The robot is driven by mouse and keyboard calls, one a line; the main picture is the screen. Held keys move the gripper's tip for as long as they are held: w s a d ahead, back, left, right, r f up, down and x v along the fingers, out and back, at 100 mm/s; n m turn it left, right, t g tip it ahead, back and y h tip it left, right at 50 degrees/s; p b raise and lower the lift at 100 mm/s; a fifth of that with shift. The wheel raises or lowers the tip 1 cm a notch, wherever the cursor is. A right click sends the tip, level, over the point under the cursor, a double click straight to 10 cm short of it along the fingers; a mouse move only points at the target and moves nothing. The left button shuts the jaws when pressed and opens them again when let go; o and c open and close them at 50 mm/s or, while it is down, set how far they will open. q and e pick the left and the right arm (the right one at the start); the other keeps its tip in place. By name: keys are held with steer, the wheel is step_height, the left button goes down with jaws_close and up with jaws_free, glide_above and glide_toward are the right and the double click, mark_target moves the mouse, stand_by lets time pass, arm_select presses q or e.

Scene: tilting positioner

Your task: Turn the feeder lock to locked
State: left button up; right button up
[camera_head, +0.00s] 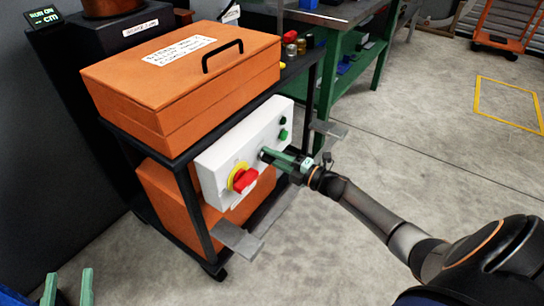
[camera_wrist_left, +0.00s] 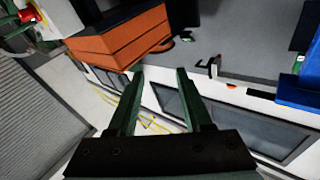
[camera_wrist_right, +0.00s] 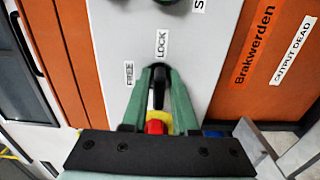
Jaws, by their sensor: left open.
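The feeder lock is a small black handle (camera_wrist_right: 158,88) on the white control box (camera_head: 213,175). In the right wrist view a LOCK label (camera_wrist_right: 162,43) is straight above the handle and a FREE label (camera_wrist_right: 128,73) is to its left. The handle's visible end points up toward LOCK. My right gripper (camera_wrist_right: 158,72) has its green fingers close on both sides of the handle and appears shut on it. It also shows in the head view (camera_head: 267,155), hiding the lock there. My left gripper (camera_head: 68,288) is open and empty at the lower left, away from the box.
A red rotary switch (camera_head: 243,180) on a yellow plate is left of my right gripper. Green buttons (camera_head: 283,128) are above it. Grey plates (camera_head: 238,240) stick out near the box's lower end and its far end (camera_head: 328,128). An orange case (camera_head: 185,75) stands above. Floor is open on the right.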

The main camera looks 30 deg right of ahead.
steer(key=shift+o, duration=1.2)
steer(key=shift+s+d, duration=0.1)
steer(key=shift+s, duration=0.2)
arm_select(q)
step_height(320, 180, down, 12)
steer(key=s+n+g+y+p, duration=0.2)
steer(key=g, duration=0.3)
steer(key=shift+a, duration=0.2)
arm_select(e)
steer(key=v, duration=1.2)
